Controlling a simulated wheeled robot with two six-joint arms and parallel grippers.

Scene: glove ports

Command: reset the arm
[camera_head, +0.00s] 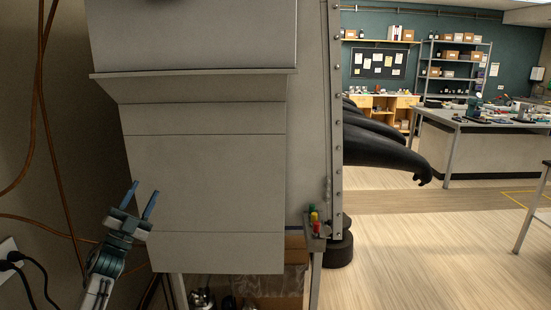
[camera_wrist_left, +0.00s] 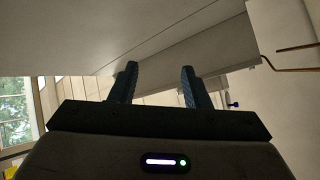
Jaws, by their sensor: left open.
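My left gripper (camera_head: 141,203) is at the lower left of the head view, in front of the lower left part of a large grey metal cabinet (camera_head: 210,180). Its two blue fingers point up and stand apart, with nothing between them. In the left wrist view the fingers (camera_wrist_left: 158,85) are also apart and empty, with pale grey panels beyond them. I cannot tell whether the gripper touches the cabinet. My right gripper is not in view.
Black gloves (camera_head: 385,145) stick out from the cabinet's right side. Orange cables (camera_head: 45,120) and a wall socket with black plugs (camera_head: 10,258) are at the left. Small red, yellow and green pieces (camera_head: 314,220) sit at the cabinet's lower right corner. Open floor (camera_head: 430,250) lies to the right.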

